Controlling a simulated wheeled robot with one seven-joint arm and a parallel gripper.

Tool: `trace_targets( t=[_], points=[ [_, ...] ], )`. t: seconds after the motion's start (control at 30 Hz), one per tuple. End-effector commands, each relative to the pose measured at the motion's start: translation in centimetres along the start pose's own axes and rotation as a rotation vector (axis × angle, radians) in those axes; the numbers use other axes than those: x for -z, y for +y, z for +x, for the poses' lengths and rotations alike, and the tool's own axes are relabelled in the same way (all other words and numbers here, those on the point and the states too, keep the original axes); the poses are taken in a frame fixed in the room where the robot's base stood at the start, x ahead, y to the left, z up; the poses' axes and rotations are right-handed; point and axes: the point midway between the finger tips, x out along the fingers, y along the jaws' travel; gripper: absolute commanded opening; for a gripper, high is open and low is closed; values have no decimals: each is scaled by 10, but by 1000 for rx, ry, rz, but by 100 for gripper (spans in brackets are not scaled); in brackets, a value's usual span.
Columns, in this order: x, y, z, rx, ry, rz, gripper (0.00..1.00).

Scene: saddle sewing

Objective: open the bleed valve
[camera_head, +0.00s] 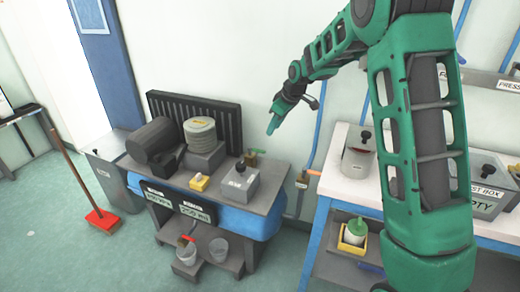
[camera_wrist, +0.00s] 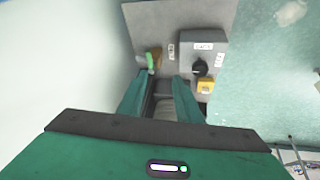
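A small brass valve with a green handle (camera_head: 251,157) sits at the back right of the grey bench, near the wall. It also shows in the wrist view (camera_wrist: 152,60), just beyond my fingertips and slightly left of centre. A small label beside it is too blurred to read for certain. My gripper (camera_head: 272,127) hangs in the air above and to the right of this valve, pointing down. In the wrist view its two green fingers (camera_wrist: 160,82) stand apart with nothing held between them. The gripper does not touch the valve.
A grey control box (camera_head: 239,184) with a black knob and a yellow block (camera_head: 199,182) sit on the bench (camera_head: 273,189). A dark motor (camera_head: 152,140) and a ribbed cylinder (camera_head: 201,133) stand further left. An orange-handled fitting (camera_head: 313,172) is on the wall pipe at right.

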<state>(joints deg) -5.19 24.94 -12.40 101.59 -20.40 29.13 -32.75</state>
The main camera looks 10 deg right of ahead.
Motion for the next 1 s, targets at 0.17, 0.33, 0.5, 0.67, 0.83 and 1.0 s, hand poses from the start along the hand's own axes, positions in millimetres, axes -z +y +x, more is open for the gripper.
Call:
trace_targets(
  t=[0.17,0.33,0.5,0.67,0.83,1.0],
  points=[
    [17,22,59,16,1,-144,32],
    [24,31,89,23,3,-227,32],
    [26,32,102,27,5,-252,32],
    [25,32,122,28,3,-253,32],
    [26,31,152,27,4,-252,32],
    [26,30,180,26,4,-251,32]
  ],
)
